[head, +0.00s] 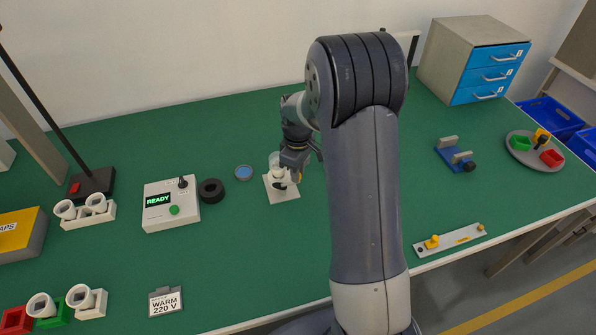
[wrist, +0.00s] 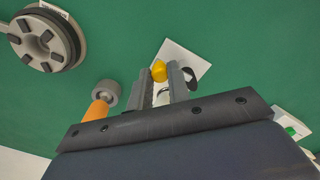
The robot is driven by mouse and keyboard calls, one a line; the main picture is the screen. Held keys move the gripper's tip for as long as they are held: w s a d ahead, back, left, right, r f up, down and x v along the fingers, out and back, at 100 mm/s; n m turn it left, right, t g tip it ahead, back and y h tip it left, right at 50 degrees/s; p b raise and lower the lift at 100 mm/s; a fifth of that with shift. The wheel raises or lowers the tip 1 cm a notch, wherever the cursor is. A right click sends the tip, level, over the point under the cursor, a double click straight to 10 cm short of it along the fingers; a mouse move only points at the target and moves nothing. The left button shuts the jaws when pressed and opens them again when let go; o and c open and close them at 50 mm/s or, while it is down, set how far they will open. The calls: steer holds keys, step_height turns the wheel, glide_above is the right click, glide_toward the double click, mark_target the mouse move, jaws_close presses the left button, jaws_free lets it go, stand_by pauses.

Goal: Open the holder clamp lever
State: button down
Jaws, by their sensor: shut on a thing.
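The holder is a white base plate (head: 283,194) with a pale, clear-looking part standing on it (head: 275,158), at the middle of the bench. Its plate also shows in the wrist view (wrist: 186,60), with a dark part (wrist: 190,76) on it. The clamp lever shows as a yellow knob (wrist: 158,70) at the fingertips. My gripper (wrist: 161,82) is shut on the lever, one finger on each side. In the head view my gripper (head: 292,174) is low over the holder. The lever's lower part and much of the holder are hidden by the fingers and arm.
Left of the holder stand a blue disc (head: 244,172), a black ring (head: 211,191) and the READY box (head: 170,214). In the wrist view, a slotted grey disc (wrist: 42,40) and an orange grey-ended cylinder (wrist: 97,110) lie left of the fingers.

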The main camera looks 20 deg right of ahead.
steer(key=shift+w, duration=0.1)
steer(key=c, duration=1.3)
jaws_free()
step_height(320, 180, up, 11)
steer(key=shift+f+b, duration=0.1)
steer(key=shift+b, duration=0.2)
steer(key=shift+f, duration=0.1)
step_height(320, 180, down, 11)
steer(key=shift+r+p, duration=0.1)
steer(key=shift+p, duration=0.25)
steer(key=shift+r, duration=0.1)
